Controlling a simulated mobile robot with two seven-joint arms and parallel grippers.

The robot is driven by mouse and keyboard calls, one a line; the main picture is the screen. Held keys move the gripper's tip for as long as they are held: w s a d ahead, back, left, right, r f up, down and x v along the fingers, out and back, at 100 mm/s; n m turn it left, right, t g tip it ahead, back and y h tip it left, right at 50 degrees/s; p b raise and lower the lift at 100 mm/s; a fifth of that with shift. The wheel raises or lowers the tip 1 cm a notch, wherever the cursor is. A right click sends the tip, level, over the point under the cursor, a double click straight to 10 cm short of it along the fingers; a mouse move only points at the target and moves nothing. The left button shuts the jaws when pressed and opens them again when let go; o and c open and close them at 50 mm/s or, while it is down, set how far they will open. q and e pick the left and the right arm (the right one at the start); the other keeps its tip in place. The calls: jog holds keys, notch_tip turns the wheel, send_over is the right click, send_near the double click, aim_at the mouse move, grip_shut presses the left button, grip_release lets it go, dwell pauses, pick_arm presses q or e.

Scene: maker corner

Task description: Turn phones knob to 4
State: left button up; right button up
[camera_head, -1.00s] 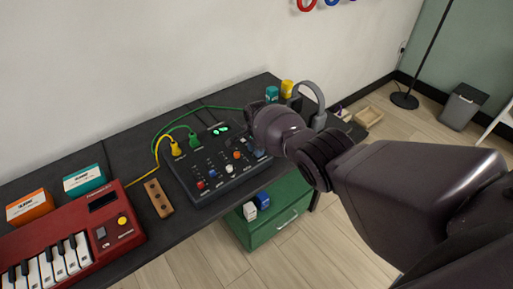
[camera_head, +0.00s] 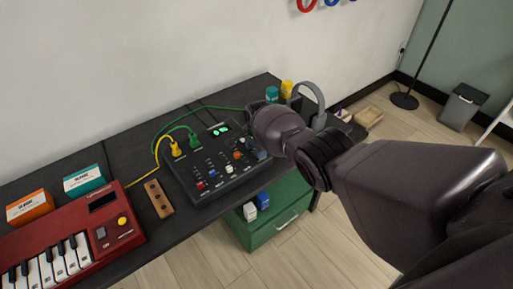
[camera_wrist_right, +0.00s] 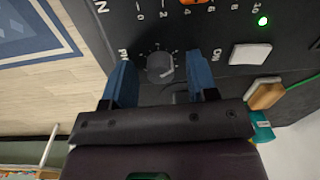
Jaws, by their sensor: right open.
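In the right wrist view, a dark round knob (camera_wrist_right: 160,67) sits on the black mixer panel, with small scale marks around it. The label beside it is mostly hidden behind a finger; only its first letters show. My right gripper (camera_wrist_right: 160,78) is open, with its two blue fingers on either side of the knob; I cannot tell whether they touch it. The knob's pointer setting is not readable. In the head view, the mixer (camera_head: 205,188) lies on the dark table, and my right gripper (camera_head: 263,154) is over its right end, largely hidden by my wrist. My left gripper is not in view.
Near the gripper are a white button (camera_wrist_right: 250,54) and a green light (camera_wrist_right: 262,21). Headphones (camera_head: 312,98) on a stand and yellow and teal pots are behind my wrist. A red keyboard (camera_head: 75,240) and a wooden block (camera_head: 158,198) lie to the left.

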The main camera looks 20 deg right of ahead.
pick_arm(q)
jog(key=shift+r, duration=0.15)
pick_arm(e)
jog(key=shift+r, duration=0.15)
jog(key=shift+r+p, duration=0.25)
jog(key=shift+p, duration=0.05)
notch_tip(320, 180, up, 5)
jog(key=p, duration=0.3)
jog(key=shift+s+d, duration=0.1)
notch_tip(320, 180, up, 3)
jog(key=shift+r+p, duration=0.1)
jog(key=shift+p, duration=0.45)
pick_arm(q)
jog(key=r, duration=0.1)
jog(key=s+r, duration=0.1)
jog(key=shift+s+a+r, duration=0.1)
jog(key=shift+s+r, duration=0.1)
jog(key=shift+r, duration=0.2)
pick_arm(e)
jog(key=shift+s+r, duration=0.1)
jog(key=shift+r, duration=0.8)
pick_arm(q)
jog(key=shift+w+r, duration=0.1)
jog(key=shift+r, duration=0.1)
